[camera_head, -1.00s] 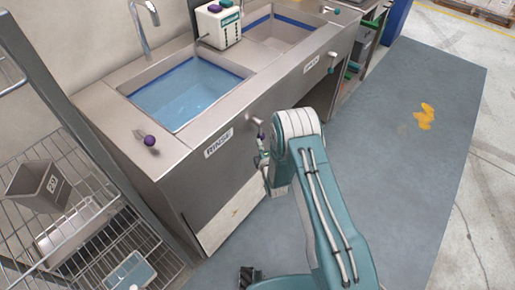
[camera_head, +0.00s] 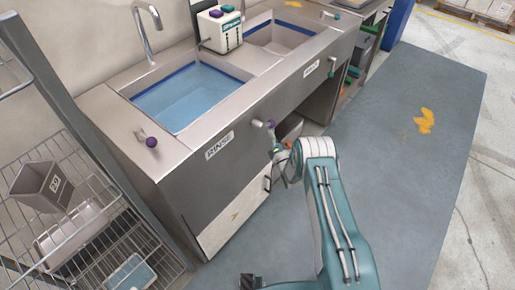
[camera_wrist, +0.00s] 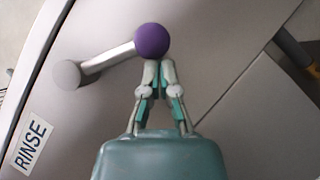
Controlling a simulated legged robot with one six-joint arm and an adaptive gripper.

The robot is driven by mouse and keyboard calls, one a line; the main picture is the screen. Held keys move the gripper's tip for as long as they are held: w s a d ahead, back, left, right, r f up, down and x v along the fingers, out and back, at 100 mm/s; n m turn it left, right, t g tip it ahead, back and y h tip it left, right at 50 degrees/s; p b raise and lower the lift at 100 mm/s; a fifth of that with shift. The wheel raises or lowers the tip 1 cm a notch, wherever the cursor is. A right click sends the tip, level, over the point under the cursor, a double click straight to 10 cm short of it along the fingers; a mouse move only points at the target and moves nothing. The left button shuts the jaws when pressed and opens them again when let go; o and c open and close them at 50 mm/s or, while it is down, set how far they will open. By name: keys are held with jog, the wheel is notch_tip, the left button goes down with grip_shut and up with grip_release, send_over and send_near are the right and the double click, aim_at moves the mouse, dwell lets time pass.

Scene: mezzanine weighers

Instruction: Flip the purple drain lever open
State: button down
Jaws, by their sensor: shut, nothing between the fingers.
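The purple drain lever is on the front of the steel sink, just right of the RINSE label. Its purple ball (camera_head: 271,124) points sideways to the right of its pivot. In the wrist view the purple ball (camera_wrist: 152,40) sits at the end of a metal rod. My gripper (camera_wrist: 157,66) is shut and empty, its tips right against or just under the ball; I cannot tell if they touch. In the head view my gripper (camera_head: 277,152) is just below the ball, partly hidden by my wrist.
The RINSE label (camera_head: 219,145) is left of the lever. A second purple knob (camera_head: 151,142) is on the counter's left end. A teal-ended lever (camera_head: 331,72) hangs farther right on the front. The rinse basin (camera_head: 185,96) holds water. A wire rack (camera_head: 70,225) stands left; the grey mat (camera_head: 400,150) is clear.

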jog(key=shift+w+d+r, duration=0.4)
jog(key=shift+w+r, duration=0.1)
jog(key=shift+r, duration=0.15)
dwell(0.3)
jog(key=s+d+f, duration=0.4)
jog(key=s+f, duration=0.4)
jog(key=s, duration=0.1)
jog(key=shift+s+f, duration=0.2)
dwell(0.3)
